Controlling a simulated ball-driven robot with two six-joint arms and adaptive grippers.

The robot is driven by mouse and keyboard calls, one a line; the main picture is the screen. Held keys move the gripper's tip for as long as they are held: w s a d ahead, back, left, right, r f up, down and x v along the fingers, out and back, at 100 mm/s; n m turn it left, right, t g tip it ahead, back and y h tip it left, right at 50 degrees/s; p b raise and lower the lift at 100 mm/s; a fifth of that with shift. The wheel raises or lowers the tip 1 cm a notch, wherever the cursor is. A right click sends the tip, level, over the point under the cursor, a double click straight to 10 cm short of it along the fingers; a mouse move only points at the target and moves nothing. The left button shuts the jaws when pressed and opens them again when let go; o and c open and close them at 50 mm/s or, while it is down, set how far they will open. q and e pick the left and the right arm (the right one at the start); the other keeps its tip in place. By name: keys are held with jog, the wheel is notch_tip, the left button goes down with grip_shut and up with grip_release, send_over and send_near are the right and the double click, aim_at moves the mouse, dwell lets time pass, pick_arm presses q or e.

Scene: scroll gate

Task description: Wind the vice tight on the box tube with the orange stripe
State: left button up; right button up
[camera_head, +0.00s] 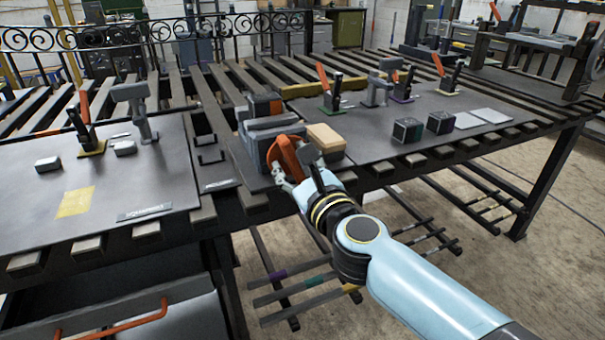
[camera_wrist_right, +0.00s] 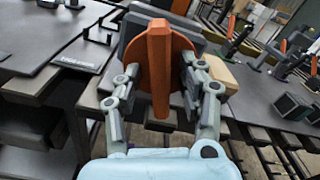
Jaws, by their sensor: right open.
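The grey vice (camera_head: 262,140) stands at the front edge of the table. Its orange round handle with a raised bar (camera_head: 285,155) faces me and fills the middle of the right wrist view (camera_wrist_right: 159,70). My right gripper (camera_wrist_right: 161,66) is open, with one finger on each side of the raised bar; contact is not clear. A grey length (camera_head: 272,122) lies across the top of the vice, with an orange patch (camera_head: 276,107) behind it. I cannot tell whether this is the box tube with the orange stripe. My left gripper is out of view.
A tan wooden block (camera_head: 326,137) sits right of the vice. Dark cubes (camera_head: 407,129) and toggle clamps (camera_head: 331,92) stand on the right plate. Tubes with purple, green and yellow bands (camera_head: 282,290) lie on the low rack. The left plate (camera_head: 150,185) has bare room.

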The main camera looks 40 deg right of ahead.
jog(key=v, duration=1.1)
jog(key=shift+s, duration=0.35)
jog(key=shift+a, duration=0.15)
